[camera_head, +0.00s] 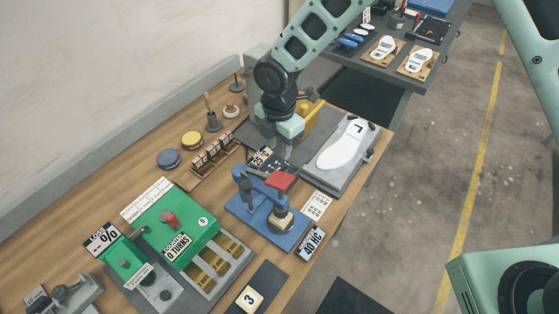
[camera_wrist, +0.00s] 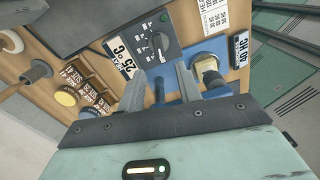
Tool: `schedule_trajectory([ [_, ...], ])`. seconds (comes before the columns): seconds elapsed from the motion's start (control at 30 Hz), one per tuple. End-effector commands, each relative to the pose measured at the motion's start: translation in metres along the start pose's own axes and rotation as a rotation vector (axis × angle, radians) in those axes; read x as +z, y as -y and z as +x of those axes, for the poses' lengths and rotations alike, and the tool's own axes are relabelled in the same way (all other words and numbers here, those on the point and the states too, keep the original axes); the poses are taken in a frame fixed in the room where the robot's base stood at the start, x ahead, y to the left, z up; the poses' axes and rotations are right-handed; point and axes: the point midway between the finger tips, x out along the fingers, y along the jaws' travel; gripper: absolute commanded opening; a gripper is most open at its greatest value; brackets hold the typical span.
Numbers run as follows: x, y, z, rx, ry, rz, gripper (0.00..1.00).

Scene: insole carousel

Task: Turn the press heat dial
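The press heat dial (camera_wrist: 157,44) is a dark round knob with white marks around it on a dark panel, with a small green light (camera_wrist: 164,17) at the panel's corner. A "25 °C" card (camera_wrist: 122,58) stands beside the panel. My gripper (camera_wrist: 161,73) is open and empty, its two grey fingers apart. In the wrist view the dial appears just beyond the fingertips, and I see no contact. In the head view my gripper (camera_head: 279,153) hangs over the panel (camera_head: 275,166) and hides part of it. The grey press (camera_head: 357,171) bears a white insole (camera_head: 343,144).
A blue hand press (camera_head: 262,222) with a red handle (camera_head: 282,181) stands close in front of the panel. A rack of small stamps (camera_head: 214,153) is to the left. A green counter box (camera_head: 174,224) is at the front left. A yellow part (camera_head: 310,118) stands behind my gripper.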

Motion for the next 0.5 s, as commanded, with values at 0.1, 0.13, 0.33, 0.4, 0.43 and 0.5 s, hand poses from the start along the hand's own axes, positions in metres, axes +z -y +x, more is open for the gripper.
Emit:
schedule_trajectory([
  [0.1, -0.001, 0.001, 0.024, -0.005, 0.000, -0.001, 0.35],
  [0.13, -0.001, 0.001, 0.029, -0.005, 0.000, -0.001, 0.35],
  [0.33, -0.001, 0.000, 0.062, -0.002, 0.000, -0.001, 0.35],
  [0.4, 0.000, 0.000, 0.070, -0.001, 0.000, 0.000, 0.35],
  [0.43, 0.000, 0.000, 0.072, -0.001, 0.001, 0.001, 0.35],
  [0.5, 0.000, 0.000, 0.077, 0.000, 0.000, 0.001, 0.35],
])
